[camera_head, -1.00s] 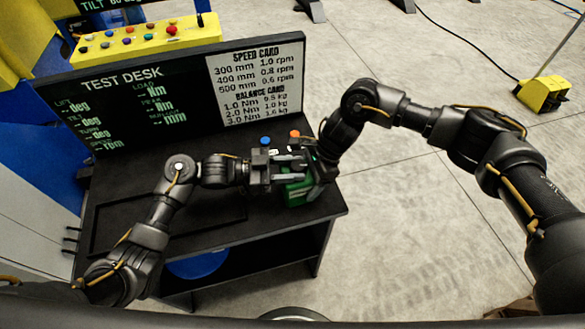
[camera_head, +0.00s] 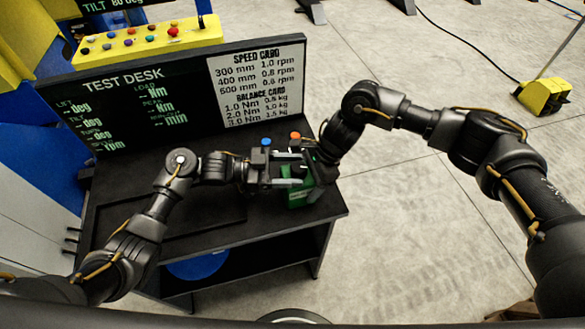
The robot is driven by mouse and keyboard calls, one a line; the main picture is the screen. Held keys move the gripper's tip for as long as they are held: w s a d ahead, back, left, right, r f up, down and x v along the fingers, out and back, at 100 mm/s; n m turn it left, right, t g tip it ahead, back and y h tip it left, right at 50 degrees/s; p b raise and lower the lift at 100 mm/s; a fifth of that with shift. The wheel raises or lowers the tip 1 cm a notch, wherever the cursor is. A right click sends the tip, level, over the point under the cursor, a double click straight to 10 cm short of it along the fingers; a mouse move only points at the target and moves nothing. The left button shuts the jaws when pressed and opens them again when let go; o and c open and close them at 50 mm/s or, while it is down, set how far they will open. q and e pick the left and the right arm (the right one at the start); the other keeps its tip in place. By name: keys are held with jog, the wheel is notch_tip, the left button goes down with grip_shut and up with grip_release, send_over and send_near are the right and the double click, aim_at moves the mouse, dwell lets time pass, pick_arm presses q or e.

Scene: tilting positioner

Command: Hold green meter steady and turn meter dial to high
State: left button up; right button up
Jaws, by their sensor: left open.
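The green meter (camera_head: 300,194) stands on the black desk near its right end, partly covered by both grippers. Its dial cannot be made out. My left gripper (camera_head: 294,170) comes in from the left, its jaws open with the fingers pointing right, in front of the meter's upper part. Whether the fingers touch the meter cannot be told. My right gripper (camera_head: 319,176) is at the meter's right side. Its fingers are mostly hidden, so its grip on the meter is unclear.
A blue knob (camera_head: 266,142) and an orange knob (camera_head: 295,136) stand behind the grippers. The TEST DESK board (camera_head: 180,92) rises along the desk's back. The desk top (camera_head: 215,232) is clear at front left. A blue round object (camera_head: 197,264) is below.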

pick_arm(q)
jog(key=a, duration=1.1)
jog(key=shift+s+a, duration=0.15)
jog(key=shift+a, duration=0.2)
pick_arm(e)
jog(key=o, duration=1.3)
